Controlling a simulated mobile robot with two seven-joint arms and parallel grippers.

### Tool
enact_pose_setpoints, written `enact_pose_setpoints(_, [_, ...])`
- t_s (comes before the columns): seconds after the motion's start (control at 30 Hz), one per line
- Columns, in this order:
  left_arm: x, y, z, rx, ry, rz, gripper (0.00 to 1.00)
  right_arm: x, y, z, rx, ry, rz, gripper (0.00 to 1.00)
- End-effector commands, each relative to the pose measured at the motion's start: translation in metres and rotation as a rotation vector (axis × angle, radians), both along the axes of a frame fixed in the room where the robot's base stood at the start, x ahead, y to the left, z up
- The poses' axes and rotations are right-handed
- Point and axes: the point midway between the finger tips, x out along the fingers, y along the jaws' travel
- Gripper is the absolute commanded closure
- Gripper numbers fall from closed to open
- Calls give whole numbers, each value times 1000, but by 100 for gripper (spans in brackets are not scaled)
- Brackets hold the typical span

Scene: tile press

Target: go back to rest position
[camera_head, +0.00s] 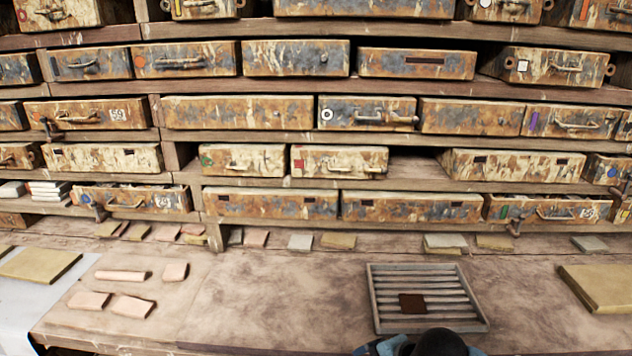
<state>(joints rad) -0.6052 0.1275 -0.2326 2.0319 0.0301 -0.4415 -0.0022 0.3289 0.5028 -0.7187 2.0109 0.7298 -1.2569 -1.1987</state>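Neither gripper shows its fingers in the head view. A black rounded part with blue-grey pieces, which looks like part of my own arm, shows at the bottom edge right of centre, overlapping the front of a slatted rack (381,318). I cannot tell which arm it belongs to. The grey rack lies on the wooden bench (270,300). A small dark brown tile (411,303) lies on its slats, left of the middle, with nothing holding it.
Several pinkish clay pieces (133,306) lie at the bench's left. Thick tan slabs lie at far left (40,263) and far right (600,287). Small tiles (338,241) line the back under shelves of worn drawers (240,110). The bench middle is clear.

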Motion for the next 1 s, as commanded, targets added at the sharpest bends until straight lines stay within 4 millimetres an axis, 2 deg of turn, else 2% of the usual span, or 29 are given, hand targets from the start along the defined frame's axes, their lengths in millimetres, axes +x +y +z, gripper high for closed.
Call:
enact_pose_setpoints(0.03, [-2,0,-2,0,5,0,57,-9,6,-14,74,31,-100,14])
enact_pose_setpoints(0.1, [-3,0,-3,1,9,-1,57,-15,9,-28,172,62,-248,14])
enact_pose_setpoints(0.27, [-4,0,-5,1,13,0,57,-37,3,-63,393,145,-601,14])
enact_pose_setpoints(0.5, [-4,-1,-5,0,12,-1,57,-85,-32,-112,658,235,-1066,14])
enact_pose_setpoints(0.7, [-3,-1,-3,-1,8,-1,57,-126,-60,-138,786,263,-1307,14])
enact_pose_setpoints(0.87, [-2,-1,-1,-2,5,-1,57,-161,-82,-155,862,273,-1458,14])
enact_pose_setpoints(0.93, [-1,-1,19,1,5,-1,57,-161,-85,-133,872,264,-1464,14])
enact_pose_setpoints(1.0, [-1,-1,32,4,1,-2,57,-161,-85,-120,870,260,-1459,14])
